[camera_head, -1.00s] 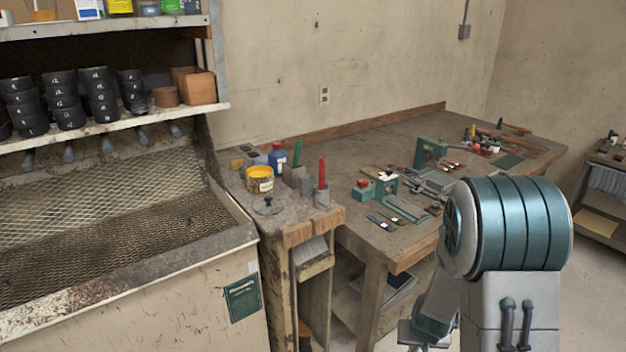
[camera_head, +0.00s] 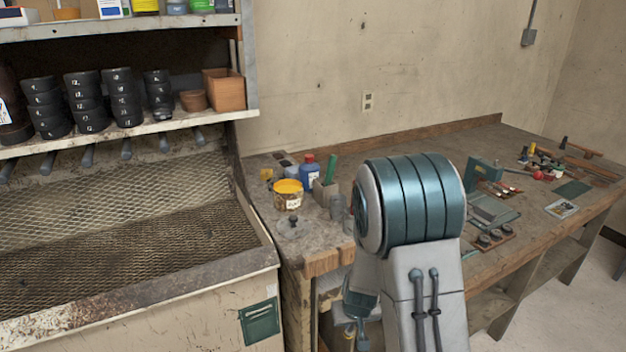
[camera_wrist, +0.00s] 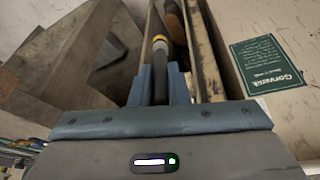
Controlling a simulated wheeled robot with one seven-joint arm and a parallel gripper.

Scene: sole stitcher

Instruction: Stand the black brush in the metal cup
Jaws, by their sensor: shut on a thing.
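My gripper (camera_wrist: 161,84) is shut on a slim black thing with a yellow band, which I take to be the black brush (camera_wrist: 160,58). The brush points away between the fingers in the wrist view; its far end is hard to make out. In the head view my gripper (camera_head: 358,308) hangs low in front of the bench end, below the top.
A yellow tub (camera_head: 288,195), a blue bottle (camera_head: 309,173) and a grey holder with a green stick (camera_head: 331,168) crowd the bench corner. The mesh-topped cabinet (camera_head: 130,220) is at left. Its wall with a green label (camera_wrist: 268,65) is close to my gripper.

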